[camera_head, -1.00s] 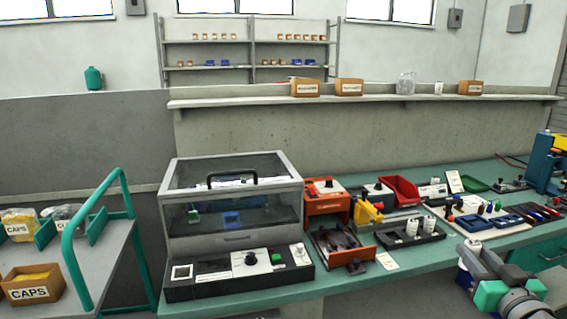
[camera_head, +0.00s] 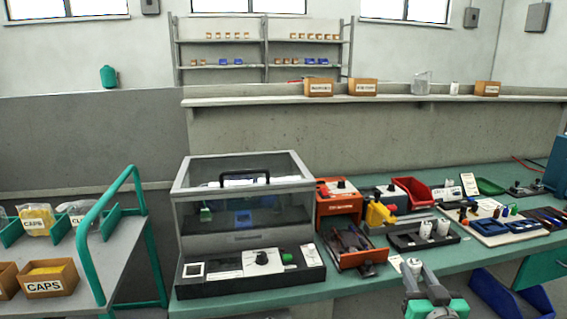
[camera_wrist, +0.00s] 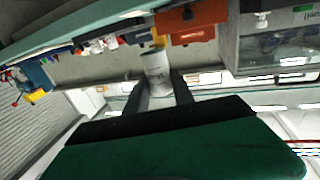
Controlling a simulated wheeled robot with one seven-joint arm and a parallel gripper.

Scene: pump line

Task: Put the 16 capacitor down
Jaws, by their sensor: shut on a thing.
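My gripper (camera_head: 422,279) is at the lower right of the head view, in front of the bench's front edge. It is shut on a white cylindrical capacitor (camera_head: 413,266), which points up out of the jaws. The wrist view shows the capacitor (camera_wrist: 156,72) between the two dark fingers (camera_wrist: 160,88). Its marking is too small to read. A black tray (camera_head: 403,242) on the bench behind the gripper bears two similar upright white capacitors (camera_head: 426,229). The held capacitor appears apart from the tray and bench.
The green bench (camera_head: 330,287) bears a clear-lidded test box (camera_head: 245,215), an orange fixture (camera_head: 338,207), a red bin (camera_head: 412,190) and a light board with blue trays (camera_head: 480,226). A trolley with CAPS boxes (camera_head: 46,286) stands left. Blue bins (camera_head: 510,300) are under the bench.

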